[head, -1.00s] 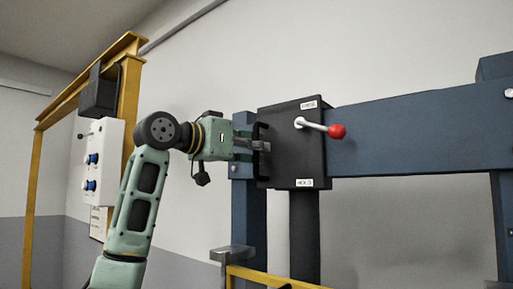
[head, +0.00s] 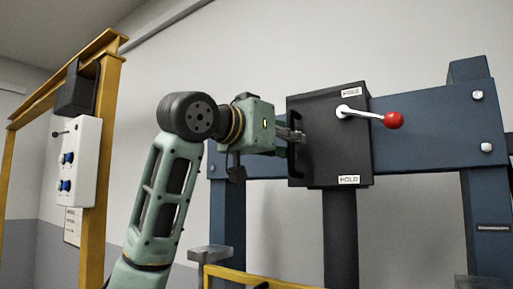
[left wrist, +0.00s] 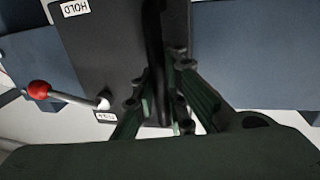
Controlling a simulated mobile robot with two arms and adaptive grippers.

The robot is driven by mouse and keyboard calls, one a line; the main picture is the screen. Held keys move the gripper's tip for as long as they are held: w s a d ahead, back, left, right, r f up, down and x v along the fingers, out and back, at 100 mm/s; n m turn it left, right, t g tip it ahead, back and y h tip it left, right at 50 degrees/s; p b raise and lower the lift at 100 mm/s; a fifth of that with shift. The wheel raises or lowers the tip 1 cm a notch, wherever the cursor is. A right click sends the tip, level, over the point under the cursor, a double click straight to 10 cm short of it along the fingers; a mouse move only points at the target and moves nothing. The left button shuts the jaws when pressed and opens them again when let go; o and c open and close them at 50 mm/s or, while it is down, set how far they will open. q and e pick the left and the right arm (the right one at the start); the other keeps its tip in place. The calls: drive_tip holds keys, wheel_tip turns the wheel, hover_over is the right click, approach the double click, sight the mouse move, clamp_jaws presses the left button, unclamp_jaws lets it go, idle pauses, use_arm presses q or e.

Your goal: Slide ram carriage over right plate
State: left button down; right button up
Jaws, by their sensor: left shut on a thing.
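The ram carriage (head: 335,140) is a dark box on the blue crossbeam (head: 425,125), with a dark ram column (head: 340,235) hanging below it. A black bar handle (head: 292,165) stands on its left side. My left gripper (head: 297,136) is shut on this handle from the left. In the left wrist view, the fingers (left wrist: 165,88) close around the black handle (left wrist: 153,40) beside the carriage (left wrist: 105,45). A red-knobbed lever (head: 393,120) is on the carriage front, near the upper label; the lower label reads HOLD. The right plate and my right gripper are not in view.
Blue posts carry the beam at left (head: 228,225) and right (head: 490,225). Bare beam shows on both sides of the carriage. A yellow rail (head: 250,279) crosses below. A yellow frame (head: 103,150) with a white control box (head: 80,160) stands at left.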

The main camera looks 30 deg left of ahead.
sight(348, 136)
use_arm(q)
drive_tip(key=d, duration=0.9)
drive_tip(key=shift+s+d+f, duration=0.15)
drive_tip(key=shift+s+d, duration=0.2)
drive_tip(key=shift+s, duration=0.05)
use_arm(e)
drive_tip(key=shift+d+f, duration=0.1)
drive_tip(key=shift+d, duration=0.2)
use_arm(q)
drive_tip(key=c, duration=2.2)
unclamp_jaws()
drive_tip(key=o, duration=0.4)
drive_tip(key=shift+s+d, duration=0.1)
drive_tip(key=shift+s, duration=0.1)
drive_tip(key=shift+o, duration=0.2)
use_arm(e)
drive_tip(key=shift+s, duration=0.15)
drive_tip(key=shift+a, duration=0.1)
use_arm(q)
drive_tip(key=shift+s+a+r, duration=0.2)
drive_tip(key=shift+a, duration=0.05)
drive_tip(key=v, duration=1.1)
drive_tip(key=shift+s, duration=0.2)
